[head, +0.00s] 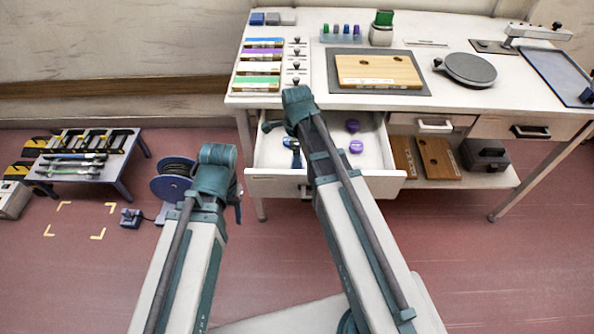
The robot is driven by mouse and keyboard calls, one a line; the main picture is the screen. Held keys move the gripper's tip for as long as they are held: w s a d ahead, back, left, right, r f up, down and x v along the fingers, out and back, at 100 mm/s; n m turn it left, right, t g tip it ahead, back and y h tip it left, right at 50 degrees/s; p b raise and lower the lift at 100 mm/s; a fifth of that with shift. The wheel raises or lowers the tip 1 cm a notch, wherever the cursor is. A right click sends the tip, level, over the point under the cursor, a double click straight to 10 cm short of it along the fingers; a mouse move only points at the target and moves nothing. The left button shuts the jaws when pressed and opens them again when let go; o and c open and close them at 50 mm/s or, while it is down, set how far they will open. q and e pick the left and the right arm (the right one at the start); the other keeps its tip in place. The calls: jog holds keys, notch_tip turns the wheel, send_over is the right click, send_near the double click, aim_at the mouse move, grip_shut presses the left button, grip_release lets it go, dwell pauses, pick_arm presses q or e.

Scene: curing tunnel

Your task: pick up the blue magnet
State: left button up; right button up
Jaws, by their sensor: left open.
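Two purple magnets (353,125) lie farther right in the same drawer. My left arm is bent at the lower left, outside the drawer. Little of my left gripper (238,209) shows behind that arm; it is open and apart from the blue item.
The worktable (300,92) holds coloured boxes, a wooden board (378,71) and a round dark plate (468,69). A blue cable reel (171,187) stands on the floor left of the drawer. A low rack (82,157) is at far left. Red floor is clear at right.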

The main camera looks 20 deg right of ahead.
jog(key=shift+f, duration=0.2)
grip_shut()
dwell(0.3)
jog(key=shift+r, duration=0.1)
notch_tip(320, 180, up, 10)
jog(key=p, duration=1)
